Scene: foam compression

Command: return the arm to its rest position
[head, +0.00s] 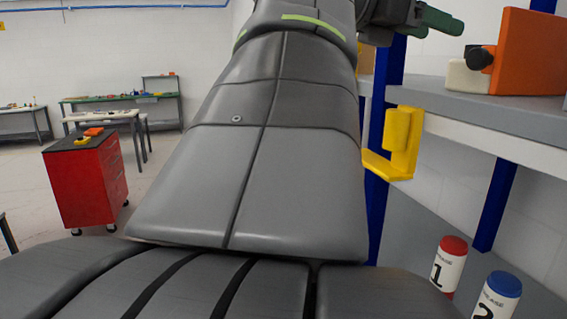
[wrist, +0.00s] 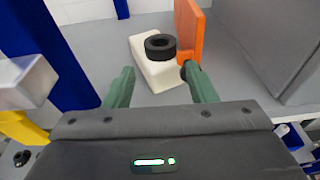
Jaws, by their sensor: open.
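My gripper shows in the wrist view (wrist: 158,72) with its two green fingers spread wide and nothing between them. In the head view, one green finger (head: 441,20) shows at the top right, above the shelf; the other is mostly hidden. In the head view the foam block (head: 468,80) is beside an orange panel (head: 530,50), apart from the gripper. My grey arm fills the middle of the head view.
A yellow bracket (head: 402,140) is at the edge of the grey shelf (head: 440,100), by a blue post (head: 378,150). Below stand a red-capped canister (head: 449,264) and a blue-capped one (head: 498,293). A red cabinet (head: 85,180) stands at left with open floor around it.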

